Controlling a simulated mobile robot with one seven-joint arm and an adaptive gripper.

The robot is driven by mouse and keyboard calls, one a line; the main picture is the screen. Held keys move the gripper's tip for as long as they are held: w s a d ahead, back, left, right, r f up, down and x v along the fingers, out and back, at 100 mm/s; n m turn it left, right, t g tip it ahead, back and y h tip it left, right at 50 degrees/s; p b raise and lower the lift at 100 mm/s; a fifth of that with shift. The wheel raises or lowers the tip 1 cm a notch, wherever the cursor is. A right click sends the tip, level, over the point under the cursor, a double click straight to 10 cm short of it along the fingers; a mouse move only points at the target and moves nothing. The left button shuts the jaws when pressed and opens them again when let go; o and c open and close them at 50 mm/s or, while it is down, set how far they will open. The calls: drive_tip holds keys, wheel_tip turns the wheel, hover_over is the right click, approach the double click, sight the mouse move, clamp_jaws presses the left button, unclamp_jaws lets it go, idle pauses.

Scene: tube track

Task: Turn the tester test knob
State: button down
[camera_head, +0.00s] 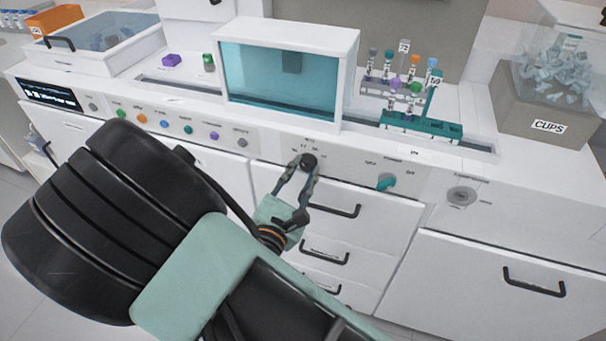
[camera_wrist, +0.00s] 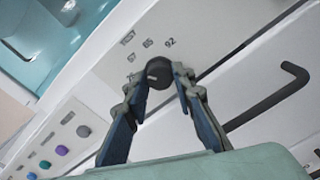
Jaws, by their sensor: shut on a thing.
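The black round test knob (camera_head: 308,162) sits on the white front panel below the glass-fronted tester box (camera_head: 285,80). In the wrist view the knob (camera_wrist: 158,72) shows between my two fingertips, with small printed numbers above and beside it. My gripper (camera_head: 300,172) reaches the panel from below, its fingers closed on the knob's sides. The gripper also shows in the wrist view (camera_wrist: 160,84). The fingers hide part of the knob's rim, and I cannot read where its mark points.
A teal power switch (camera_head: 386,182) is to the right on the same panel. Several coloured buttons (camera_head: 164,124) line the left panel. Drawers with black handles (camera_head: 334,210) lie below. A teal tube rack (camera_head: 420,128) and a CUPS bin (camera_head: 548,112) stand on the counter at right.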

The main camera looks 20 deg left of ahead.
drive_tip(key=m+b, duration=0.2)
drive_tip(key=m, duration=0.1)
drive_tip(key=shift+f, duration=0.2)
drive_tip(key=m+b, duration=0.3)
drive_tip(key=b, duration=0.1)
drive_tip(key=m+b, duration=0.3)
drive_tip(key=shift+b, duration=0.3)
drive_tip(key=shift+r+m+b, duration=0.1)
drive_tip(key=shift+m+b, duration=0.6)
drive_tip(key=shift+r, duration=0.1)
drive_tip(key=c, duration=1.6)
unclamp_jaws()
drive_tip(key=shift+s, duration=0.1)
